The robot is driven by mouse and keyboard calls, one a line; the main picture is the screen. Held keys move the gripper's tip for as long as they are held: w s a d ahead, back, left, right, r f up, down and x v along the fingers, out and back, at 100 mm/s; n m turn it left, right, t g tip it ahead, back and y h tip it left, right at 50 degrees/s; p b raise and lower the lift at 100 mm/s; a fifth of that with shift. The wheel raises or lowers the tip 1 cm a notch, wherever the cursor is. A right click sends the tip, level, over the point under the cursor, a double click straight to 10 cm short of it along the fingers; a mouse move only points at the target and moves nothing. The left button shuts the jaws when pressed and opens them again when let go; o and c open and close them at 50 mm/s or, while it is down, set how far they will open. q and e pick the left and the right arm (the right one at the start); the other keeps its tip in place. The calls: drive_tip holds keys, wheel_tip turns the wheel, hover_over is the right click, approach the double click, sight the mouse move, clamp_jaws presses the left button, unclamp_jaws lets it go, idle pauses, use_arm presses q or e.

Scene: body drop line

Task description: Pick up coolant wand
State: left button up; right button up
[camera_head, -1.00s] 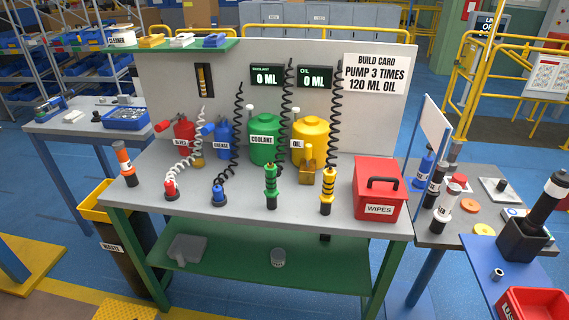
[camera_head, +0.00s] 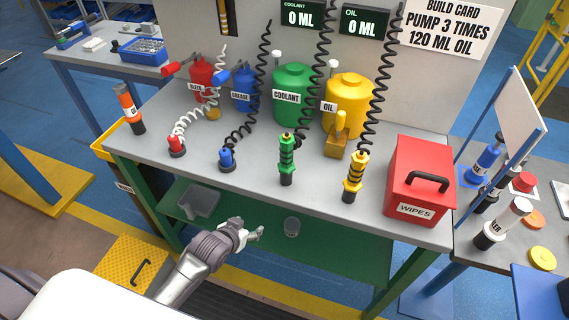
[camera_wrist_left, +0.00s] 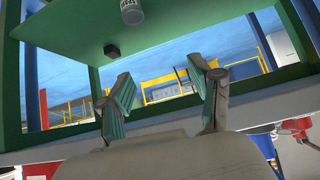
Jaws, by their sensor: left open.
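The coolant wand (camera_head: 287,160) is green with black bands. It stands upright near the front edge of the bench, below the green COOLANT tank (camera_head: 294,93), with a black coiled hose rising behind it. My left gripper (camera_head: 256,234) is in front of the bench, below the top's edge and to the lower left of the wand, apart from it. In the left wrist view its two fingers (camera_wrist_left: 165,93) are spread with nothing between them. The wand does not show in the left wrist view. My right gripper is not in view.
A yellow oil wand (camera_head: 354,177) stands right of the coolant wand, and a blue grease wand (camera_head: 226,158) stands to its left. A red WIPES box (camera_head: 420,172) sits at the bench's right end. A lower green shelf (camera_head: 335,252) lies under the bench top.

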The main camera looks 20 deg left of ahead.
use_arm(q)
wheel_tip(320, 180, up, 14)
drive_tip(key=w+d+t+h, duration=0.1)
drive_tip(key=w+d+t, duration=0.1)
drive_tip(key=m+t+h, duration=0.1)
drive_tip(key=t, duration=0.1)
approach(283, 157)
drive_tip(key=x, duration=0.6)
drive_tip(key=shift+w+a+r, duration=0.1)
drive_tip(key=shift+w+a, duration=0.1)
drive_tip(key=x, duration=0.1)
drive_tip(key=p+x, duration=0.1)
drive_tip(key=x, duration=0.3)
drive_tip(key=shift+s+d+p, duration=0.1)
drive_tip(key=shift+d+p, duration=0.2)
drive_tip(key=shift+w, duration=0.25)
clamp_jaws()
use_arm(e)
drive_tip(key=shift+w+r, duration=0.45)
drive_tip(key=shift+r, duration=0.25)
